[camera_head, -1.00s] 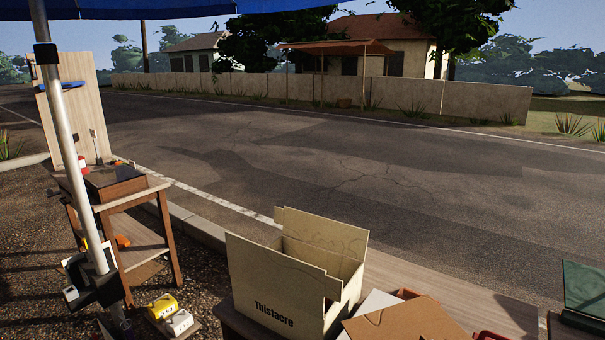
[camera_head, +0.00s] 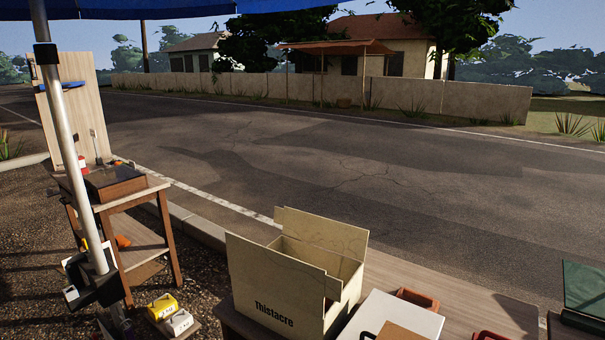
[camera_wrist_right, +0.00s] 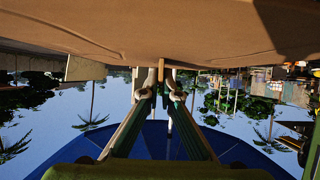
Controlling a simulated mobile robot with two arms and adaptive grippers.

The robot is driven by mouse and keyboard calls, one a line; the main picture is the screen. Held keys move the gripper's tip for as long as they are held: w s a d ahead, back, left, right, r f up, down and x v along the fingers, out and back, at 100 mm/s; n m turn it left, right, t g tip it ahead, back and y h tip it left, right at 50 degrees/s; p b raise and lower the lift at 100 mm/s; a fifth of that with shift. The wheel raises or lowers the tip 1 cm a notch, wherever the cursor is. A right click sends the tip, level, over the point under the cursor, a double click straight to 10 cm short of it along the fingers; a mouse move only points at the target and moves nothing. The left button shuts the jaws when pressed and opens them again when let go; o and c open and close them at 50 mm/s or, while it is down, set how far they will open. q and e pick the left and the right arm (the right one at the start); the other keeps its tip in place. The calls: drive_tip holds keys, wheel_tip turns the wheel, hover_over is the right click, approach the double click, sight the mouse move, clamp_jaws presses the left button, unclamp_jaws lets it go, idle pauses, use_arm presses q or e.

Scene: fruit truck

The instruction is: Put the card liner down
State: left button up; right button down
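The card liner (camera_head: 402,334) is a flat brown sheet. Only its far end shows at the bottom edge of the head view, over a white panel (camera_head: 385,316). In the right wrist view, a broad brown card surface (camera_wrist_right: 160,30) fills the top of the picture. My right gripper (camera_wrist_right: 163,85) points at it, with a narrow brown strip between its fingertips, so it appears shut on the liner. The right gripper is outside the head view. My left gripper is in neither view.
An open cardboard box (camera_head: 275,290) marked "Thistacre" stands left of the white panel. Red crate parts (camera_head: 418,297) show beside the panel. A wooden surface (camera_head: 480,312) runs to the right, mostly clear, towards a green case (camera_head: 583,290). A pole (camera_head: 68,140) stands left.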

drive_tip(key=shift+s+d+r+n+g, duration=0.2)
drive_tip(key=shift+s+d+n+g, duration=0.05)
drive_tip(key=shift+d+n+g, duration=0.1)
drive_tip(key=shift+s+a+r, duration=0.1)
drive_tip(key=shift+s+a, duration=0.05)
drive_tip(key=shift+a, duration=1.25)
drive_tip(key=shift+s+a+r, duration=0.1)
drive_tip(key=shift+a, duration=1.3)
